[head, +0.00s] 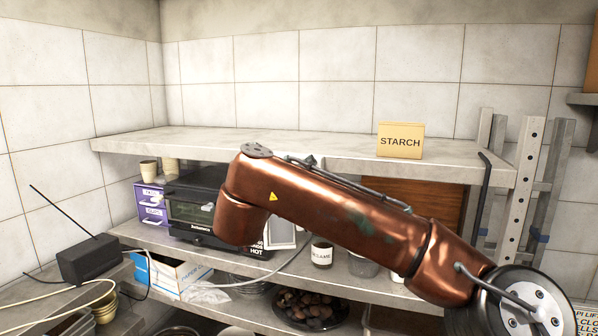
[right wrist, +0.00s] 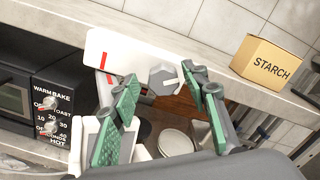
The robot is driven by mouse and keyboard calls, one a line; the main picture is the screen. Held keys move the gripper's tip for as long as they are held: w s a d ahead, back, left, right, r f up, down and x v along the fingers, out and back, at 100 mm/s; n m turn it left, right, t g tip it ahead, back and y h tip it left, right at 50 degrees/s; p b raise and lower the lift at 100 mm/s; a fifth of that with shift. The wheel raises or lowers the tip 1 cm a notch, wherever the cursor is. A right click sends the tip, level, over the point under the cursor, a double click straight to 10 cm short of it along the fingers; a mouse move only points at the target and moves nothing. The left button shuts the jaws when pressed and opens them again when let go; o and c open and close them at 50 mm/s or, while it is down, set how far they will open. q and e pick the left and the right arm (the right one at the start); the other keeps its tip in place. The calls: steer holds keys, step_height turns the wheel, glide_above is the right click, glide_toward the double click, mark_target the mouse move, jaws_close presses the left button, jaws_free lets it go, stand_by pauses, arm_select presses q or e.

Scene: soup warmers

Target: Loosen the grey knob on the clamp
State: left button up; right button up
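The grey knob (right wrist: 163,79) shows in the right wrist view as a faceted knob with a pale pointer mark. It sits on the white clamp plate (right wrist: 138,55), which has a red mark near its left end and lies along the shelf edge. My right gripper (right wrist: 164,78) is open. Its green-padded fingers are spread to the left and right of the knob, with visible gaps on both sides. In the head view my copper right arm hides the gripper and the knob. My left gripper is not in view.
A STARCH box (head: 400,141) stands on the upper shelf (head: 300,150), right of the clamp. Below are a black toaster oven (head: 190,205), a mug (head: 321,254) and a dark bowl (head: 310,308). A radio with an antenna (head: 88,258) is at the left.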

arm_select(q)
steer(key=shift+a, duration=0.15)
arm_select(e)
steer(key=shift+o, duration=0.4)
steer(key=shift+w+d+f, duration=0.1)
steer(key=shift+w+d, duration=0.05)
steer(key=shift+d, duration=0.15)
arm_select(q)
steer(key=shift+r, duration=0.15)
